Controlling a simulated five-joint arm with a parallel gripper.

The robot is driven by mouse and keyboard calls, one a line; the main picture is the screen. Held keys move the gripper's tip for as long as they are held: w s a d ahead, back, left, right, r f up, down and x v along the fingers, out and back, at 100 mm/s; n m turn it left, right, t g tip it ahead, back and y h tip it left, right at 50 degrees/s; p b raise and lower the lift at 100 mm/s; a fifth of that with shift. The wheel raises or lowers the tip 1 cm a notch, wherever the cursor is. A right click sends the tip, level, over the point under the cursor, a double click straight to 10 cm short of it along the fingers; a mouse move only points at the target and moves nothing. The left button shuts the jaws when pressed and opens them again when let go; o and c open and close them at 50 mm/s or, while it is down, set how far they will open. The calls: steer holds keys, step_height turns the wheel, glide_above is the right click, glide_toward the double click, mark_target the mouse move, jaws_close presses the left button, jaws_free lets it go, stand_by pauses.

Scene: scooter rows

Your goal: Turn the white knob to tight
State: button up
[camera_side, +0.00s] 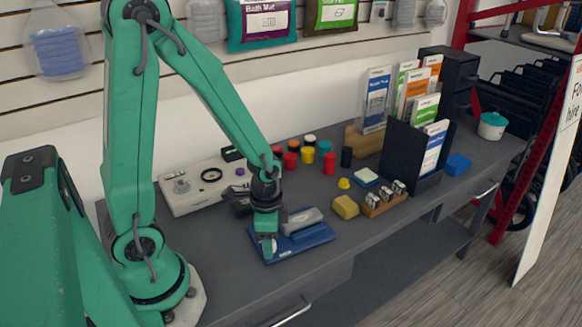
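A white panel (198,203) lies on the dark bench left of my gripper. A small pale grey-white knob-like part (181,186) stands at its left end; I cannot read any tight mark or tell how it is turned. A black ring (211,174) and a small purple part (240,171) are also on the panel. My gripper (267,248) points down over the left part of a blue tray (283,257), to the right of the panel and apart from the knob-like part. The fingers look narrow from this side, and whether they are apart is unclear.
The blue tray holds a grey block (301,221) and a blue block (313,237). A yellow sponge-like block (345,207) and a wooden holder with metal pieces (384,200) stand to the right. Several coloured cylinders stand behind. The bench front left of the tray is clear.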

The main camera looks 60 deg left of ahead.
steer(key=shift+r, duration=0.1)
stand_by(0.3)
steer(key=shift+r, duration=3.8)
steer(key=shift+r, duration=0.15)
steer(key=s+r+n+t, duration=0.1)
steer(key=r+n+t, duration=0.1)
steer(key=r, duration=0.5)
steer(key=s+d+r+n+t, duration=0.1)
steer(key=s+r+n+t, duration=0.1)
steer(key=r, duration=0.5)
steer(key=shift+s+r+n+t, duration=0.2)
steer(key=shift+n+t, duration=0.6)
steer(key=shift+n, duration=0.4)
